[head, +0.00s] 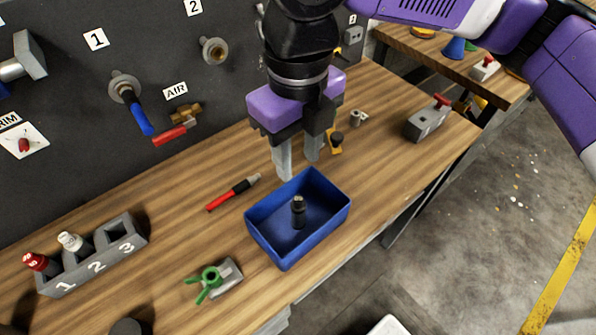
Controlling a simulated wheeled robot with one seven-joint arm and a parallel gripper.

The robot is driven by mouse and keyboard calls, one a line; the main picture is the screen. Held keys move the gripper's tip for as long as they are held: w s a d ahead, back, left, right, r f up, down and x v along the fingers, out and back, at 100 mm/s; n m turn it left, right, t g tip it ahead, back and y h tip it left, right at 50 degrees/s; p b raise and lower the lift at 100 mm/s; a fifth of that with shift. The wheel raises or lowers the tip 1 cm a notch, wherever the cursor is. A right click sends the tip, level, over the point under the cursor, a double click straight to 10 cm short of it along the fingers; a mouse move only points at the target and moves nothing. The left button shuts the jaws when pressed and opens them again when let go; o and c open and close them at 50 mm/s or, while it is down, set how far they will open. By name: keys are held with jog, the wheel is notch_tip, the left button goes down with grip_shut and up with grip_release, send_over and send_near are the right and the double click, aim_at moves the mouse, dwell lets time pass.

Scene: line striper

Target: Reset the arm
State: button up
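My gripper (298,165) hangs from my purple and black arm over the workbench, fingers pointing down. Its two pale fingers are apart, with nothing seen between them. It is above the back edge of a blue bin (265,238). A small dark cylindrical part (298,212) stands upright in the bin, apart from the fingers.
A dark panel with valves stands behind. A grey block with a red knob (428,118) is right.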

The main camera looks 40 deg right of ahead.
jog(key=shift+r, duration=0.75)
